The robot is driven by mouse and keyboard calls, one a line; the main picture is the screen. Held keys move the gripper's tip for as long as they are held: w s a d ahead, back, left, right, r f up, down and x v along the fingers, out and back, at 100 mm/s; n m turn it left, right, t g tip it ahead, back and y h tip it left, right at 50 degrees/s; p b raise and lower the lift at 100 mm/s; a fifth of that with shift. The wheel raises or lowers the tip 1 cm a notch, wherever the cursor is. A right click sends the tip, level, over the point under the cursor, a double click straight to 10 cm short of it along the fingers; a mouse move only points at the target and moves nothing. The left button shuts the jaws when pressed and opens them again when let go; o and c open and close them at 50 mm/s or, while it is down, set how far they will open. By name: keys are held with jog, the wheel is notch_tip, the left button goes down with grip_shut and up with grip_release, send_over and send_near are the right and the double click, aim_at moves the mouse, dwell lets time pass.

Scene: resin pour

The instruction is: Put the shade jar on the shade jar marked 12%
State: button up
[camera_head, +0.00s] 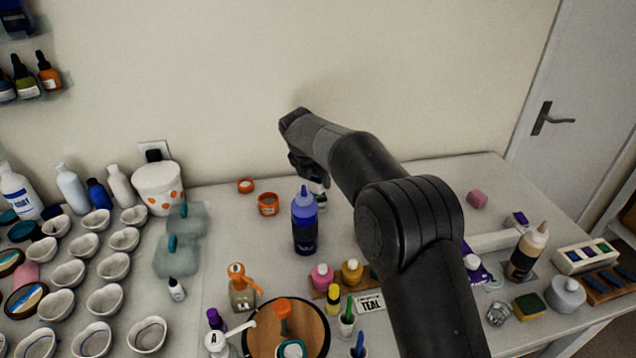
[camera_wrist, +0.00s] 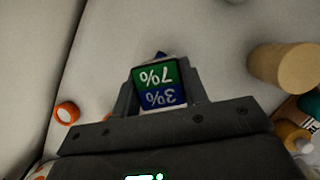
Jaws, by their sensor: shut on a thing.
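My gripper (camera_head: 317,182) is at the back of the table near the wall, pointing down. In the wrist view its two fingers (camera_wrist: 160,95) are shut on a small block-like thing, which I take for the shade jar (camera_wrist: 158,85). It shows a green field that reads 7% and a blue field that reads 3%, both upside down in the picture. I cannot make out a shade jar marked 12% in either view.
A blue bottle (camera_head: 305,222) stands just in front of my gripper. Two orange rings (camera_head: 268,204) lie to its left. A white holder (camera_head: 587,254) with blue and green squares is at the far right. Several small bowls (camera_head: 108,298) fill the left side. Bottles crowd the front middle.

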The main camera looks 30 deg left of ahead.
jog(key=shift+f, duration=0.75)
jog(key=shift+f, duration=0.1)
jog(key=o, duration=1)
